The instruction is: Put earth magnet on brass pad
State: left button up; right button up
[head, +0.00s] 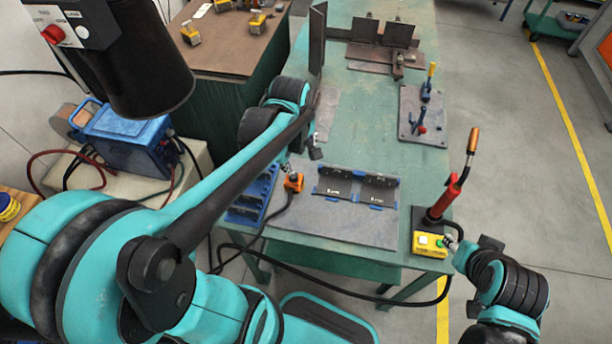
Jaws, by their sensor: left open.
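An orange block with a dark cable, which looks like the earth magnet (293,182), stands at the left edge of the grey plate on the green bench. My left gripper (314,150) is open, above the bench just behind and right of the orange block, apart from it. The forearm hides part of the bench there. I cannot make out a brass pad for certain. My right gripper (452,243) is at the bench's front right corner, beside a yellow button box (428,244); its fingers are too small to read.
Dark brackets with blue fittings (357,186) stand on the grey plate (330,224). A blue rack (250,203) is left of it. A red torch (445,195) stands upright at right. A toggle-clamp plate (423,115) and steel angles (385,45) lie farther back. Cable loops hang in front.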

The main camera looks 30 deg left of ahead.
pick_arm(q)
jog(key=s+d+r+m+t, duration=0.3)
jog(key=s+d+m+t, duration=0.2)
jog(key=m, duration=0.9)
jog(key=shift+s+d+r+m, duration=0.15)
jog(key=shift+s+d+m, duration=0.15)
jog(key=shift+s+d, duration=1)
jog(key=shift+s+a, duration=0.4)
